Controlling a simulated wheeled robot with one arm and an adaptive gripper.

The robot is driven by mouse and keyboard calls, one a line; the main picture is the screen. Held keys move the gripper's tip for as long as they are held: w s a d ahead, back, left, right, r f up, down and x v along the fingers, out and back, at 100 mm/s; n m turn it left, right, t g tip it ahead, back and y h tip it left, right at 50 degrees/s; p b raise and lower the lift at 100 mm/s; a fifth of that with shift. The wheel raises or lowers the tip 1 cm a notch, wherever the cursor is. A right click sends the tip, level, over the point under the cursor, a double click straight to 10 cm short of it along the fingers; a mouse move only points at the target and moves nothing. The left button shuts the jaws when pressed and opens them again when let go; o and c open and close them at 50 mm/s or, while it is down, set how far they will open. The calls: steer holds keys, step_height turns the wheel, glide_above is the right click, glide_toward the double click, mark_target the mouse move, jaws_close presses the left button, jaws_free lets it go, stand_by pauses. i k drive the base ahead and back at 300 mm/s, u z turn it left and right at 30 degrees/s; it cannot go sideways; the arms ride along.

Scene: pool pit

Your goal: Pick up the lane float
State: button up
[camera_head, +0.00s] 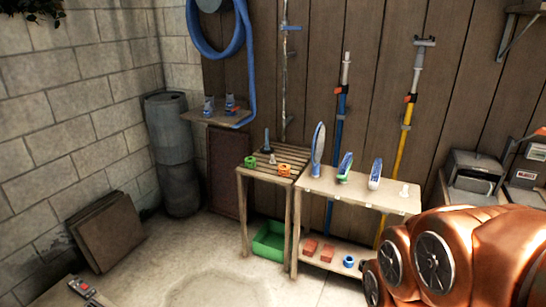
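No object here can be told for sure as the lane float. Small candidates are a green piece (250,162) and an orange piece (284,169) on the slatted wooden stand (296,152). A blue ring-like piece (348,261) on the low shelf of the bench to its right is another. All are too small to make out well. My copper-coloured arm fills the lower right corner and hides part of the bench's right side. My gripper is not in view.
The pale bench (325,184) holds several upright blue, white and green items. Red blocks (310,246) lie below. A green bin (268,241) stands under the slatted stand. Poles lean on the wall behind. Brown boards (108,232) lean at left. The middle floor is clear.

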mark_target(283, 169)
steer(key=u, duration=0.85)
steer(key=i, duration=1)
steer(key=u, duration=0.6)
steer(key=i, duration=0.95)
steer(key=z, duration=1.05)
steer(key=i, duration=0.65)
steer(key=z, duration=0.65)
